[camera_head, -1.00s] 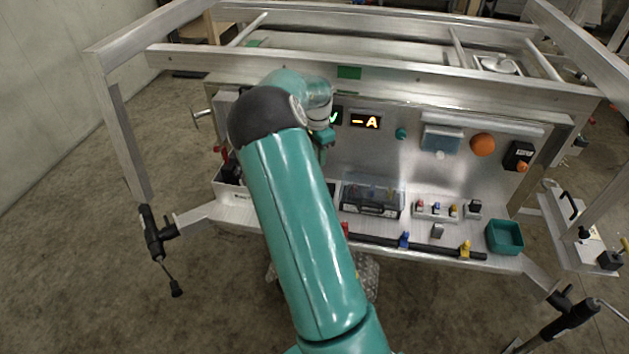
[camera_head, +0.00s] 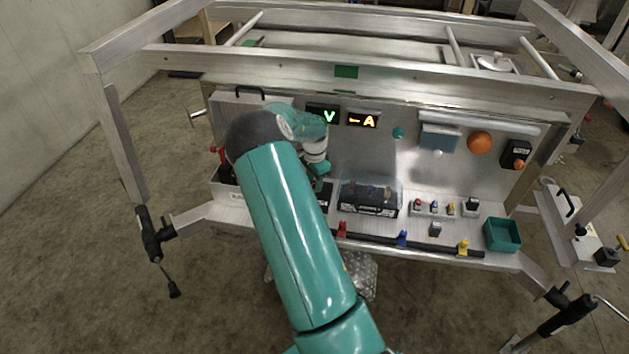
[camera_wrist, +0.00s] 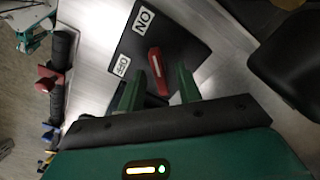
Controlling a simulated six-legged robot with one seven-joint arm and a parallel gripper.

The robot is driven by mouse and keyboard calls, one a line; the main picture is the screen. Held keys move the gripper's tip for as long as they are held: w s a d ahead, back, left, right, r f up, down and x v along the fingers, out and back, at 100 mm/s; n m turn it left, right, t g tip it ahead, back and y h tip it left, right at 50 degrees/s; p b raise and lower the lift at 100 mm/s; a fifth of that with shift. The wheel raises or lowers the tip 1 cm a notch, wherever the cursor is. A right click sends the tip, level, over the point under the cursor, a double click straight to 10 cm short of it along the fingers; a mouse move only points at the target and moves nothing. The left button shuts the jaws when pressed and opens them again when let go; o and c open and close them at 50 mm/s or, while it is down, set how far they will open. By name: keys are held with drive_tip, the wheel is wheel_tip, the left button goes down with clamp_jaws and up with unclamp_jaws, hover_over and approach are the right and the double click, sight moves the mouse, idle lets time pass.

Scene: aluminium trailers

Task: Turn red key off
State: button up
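The red key (camera_wrist: 157,70) sits on a black plate (camera_wrist: 185,35) in the wrist view. The plate has a white ON label (camera_wrist: 143,19) at its top and a white OFF label (camera_wrist: 121,66) at the left. The key's long side runs nearly up and down in the picture, with its lower end near the gap between my fingers. My gripper (camera_wrist: 160,84) is open, with one green finger on each side of that gap. I cannot tell whether a finger touches the key. In the head view I cannot make out the key.
A panel with a green V display (camera_head: 326,116) and an A display (camera_head: 362,120) stands behind the shelf. A clear-lidded black box (camera_head: 368,198) is right of my gripper. A green bin (camera_head: 502,236) is at right.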

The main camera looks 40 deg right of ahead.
clamp_jaws()
drive_tip(key=shift+n, duration=0.4)
drive_tip(key=n, duration=0.3)
drive_tip(key=shift+n, duration=0.4)
drive_tip(key=n, duration=0.4)
drive_tip(key=shift+n, duration=0.3)
drive_tip(key=n, duration=0.8)
drive_tip(key=shift+n, duration=0.3)
drive_tip(key=shift+o, duration=0.4)
unclamp_jaws()
